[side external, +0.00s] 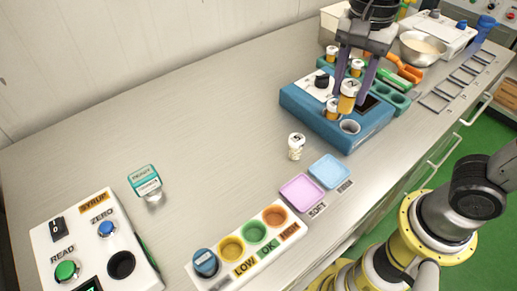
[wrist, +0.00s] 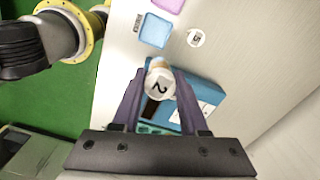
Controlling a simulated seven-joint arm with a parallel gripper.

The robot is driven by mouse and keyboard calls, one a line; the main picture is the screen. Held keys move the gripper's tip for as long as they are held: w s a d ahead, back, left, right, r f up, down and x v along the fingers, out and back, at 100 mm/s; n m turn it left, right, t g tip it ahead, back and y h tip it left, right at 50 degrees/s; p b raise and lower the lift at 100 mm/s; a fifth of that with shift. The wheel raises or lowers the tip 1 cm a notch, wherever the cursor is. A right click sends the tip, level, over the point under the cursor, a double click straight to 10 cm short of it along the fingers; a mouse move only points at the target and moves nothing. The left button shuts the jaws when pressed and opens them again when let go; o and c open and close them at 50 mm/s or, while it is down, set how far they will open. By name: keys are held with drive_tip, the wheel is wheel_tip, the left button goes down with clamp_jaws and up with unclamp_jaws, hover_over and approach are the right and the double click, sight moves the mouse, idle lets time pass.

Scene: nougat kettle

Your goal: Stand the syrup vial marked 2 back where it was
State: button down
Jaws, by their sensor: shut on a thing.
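The syrup vial marked 2 (wrist: 160,84) is between the two fingers of my gripper (wrist: 161,92) in the wrist view, its white cap with a black 2 facing the camera. In the side view my gripper (side external: 350,98) is shut on this amber vial (side external: 348,103) above the blue device (side external: 362,140). Another amber vial (side external: 332,112) stands at the device just left of it. A grey round well (side external: 349,127) on the device looks empty. The teal rack (side external: 396,99) behind shows empty holes, and amber vials with white caps (side external: 357,68) (side external: 332,53) stand at its far part.
A pale vial marked 5 (side external: 295,151) stands on the bench in front of the device. Pink (side external: 301,194) and blue (side external: 329,171) pads lie nearer. A colour-cup strip (side external: 212,272), a syrup reader box (side external: 85,225) and a small jar (side external: 147,184) are left. A metal bowl (side external: 421,55) stands behind.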

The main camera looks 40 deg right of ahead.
drive_tip(key=shift+n, duration=0.9)
drive_tip(key=shift+w+a+f, duration=1.8)
drive_tip(key=shift+w+f, duration=0.4)
drive_tip(key=shift+f, duration=0.35)
drive_tip(key=shift+w+a+f, duration=1.85)
drive_tip(key=shift+w+f, duration=0.35)
drive_tip(key=shift+f, duration=0.4)
drive_tip(key=shift+w+a+f, duration=1.8)
drive_tip(key=shift+w+f, duration=0.4)
drive_tip(key=shift+f, duration=0.35)
drive_tip(key=shift+f, duration=0.15)
drive_tip(key=shift+c, duration=2.2)
unclamp_jaws()
